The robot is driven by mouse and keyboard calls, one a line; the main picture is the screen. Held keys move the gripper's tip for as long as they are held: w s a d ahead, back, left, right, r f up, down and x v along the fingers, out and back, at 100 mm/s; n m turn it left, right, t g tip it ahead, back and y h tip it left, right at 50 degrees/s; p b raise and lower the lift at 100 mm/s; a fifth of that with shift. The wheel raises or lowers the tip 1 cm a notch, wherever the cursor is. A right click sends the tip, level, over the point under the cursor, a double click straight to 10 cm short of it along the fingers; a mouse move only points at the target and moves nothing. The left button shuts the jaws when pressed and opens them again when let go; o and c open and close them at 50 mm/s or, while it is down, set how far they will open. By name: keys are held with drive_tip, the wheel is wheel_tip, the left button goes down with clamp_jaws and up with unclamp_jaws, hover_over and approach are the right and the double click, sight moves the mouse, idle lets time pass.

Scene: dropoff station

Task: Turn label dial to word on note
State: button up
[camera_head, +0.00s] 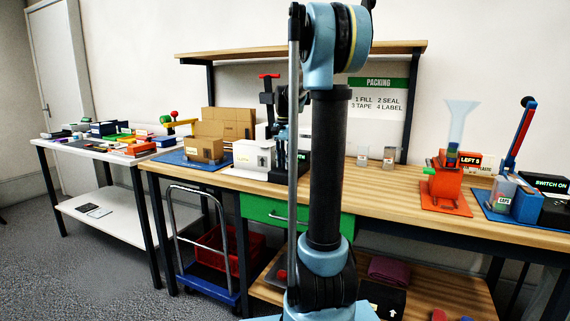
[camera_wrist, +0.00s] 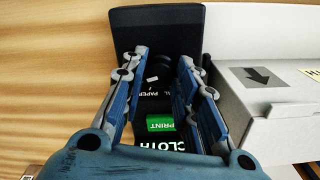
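The black label machine (camera_wrist: 155,20) lies under my gripper in the wrist view. Its dial (camera_wrist: 162,68) is between the fingers and largely hidden by them; part of the words "METAL" and "PAPER" shows beside it. The green "PRINT" button (camera_wrist: 160,123) is nearer the palm. Below it the display (camera_wrist: 158,144) reads "CLOTH". My gripper (camera_wrist: 164,58) is open, a finger on either side of the dial; I cannot tell whether they touch it. In the head view my arm hides most of the machine. No note with a readable word shows.
A white box (camera_wrist: 262,108) with an arrow label stands close right of the machine in the wrist view. A cardboard box (camera_head: 205,149) is on a blue mat to the left. An orange funnel station (camera_head: 444,188) stands farther right.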

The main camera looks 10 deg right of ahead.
drive_tip(key=o, duration=0.3)
drive_tip(key=shift+o, duration=0.2)
wheel_tip(320, 180, up, 12)
idle(0.5)
drive_tip(key=shift+w+f, duration=0.1)
drive_tip(key=s+a+f+n+t, duration=0.1)
drive_tip(key=s+f+n, duration=0.4)
drive_tip(key=s+f, duration=0.9)
drive_tip(key=s+a+f+n+t, duration=0.1)
drive_tip(key=s+f+n, duration=0.4)
drive_tip(key=s+f, duration=1)
drive_tip(key=s, duration=0.6)
drive_tip(key=shift+f+n, duration=0.25)
drive_tip(key=shift+n, duration=0.05)
